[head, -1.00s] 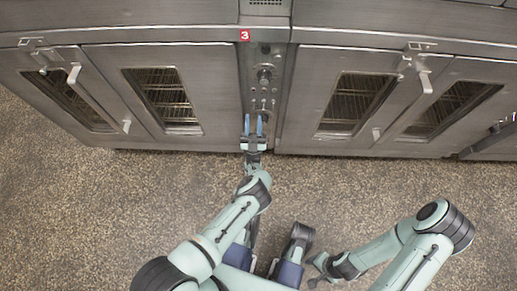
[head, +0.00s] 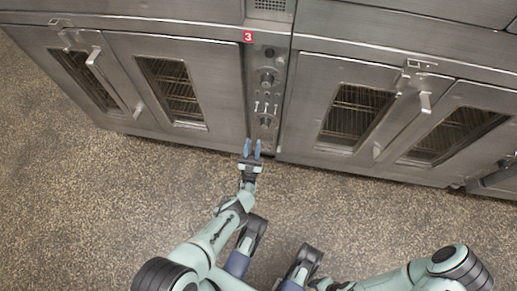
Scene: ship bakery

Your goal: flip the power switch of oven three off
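Oven three, marked by a red label with a 3 (head: 248,36), has a narrow steel control panel (head: 258,65) between two sets of glass-windowed doors. The panel carries round dark knobs (head: 267,78) and a row of small light toggle switches (head: 266,106), with another knob (head: 265,122) below. Which one is the power switch, and its position, is too small to tell. My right gripper (head: 322,284) is low at the bottom edge, partly cut off.
Oven doors with bar handles (head: 98,62) stand left of the panel. More doors with a handle (head: 425,100) stand right of it. The speckled floor (head: 110,200) in front of the ovens is clear.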

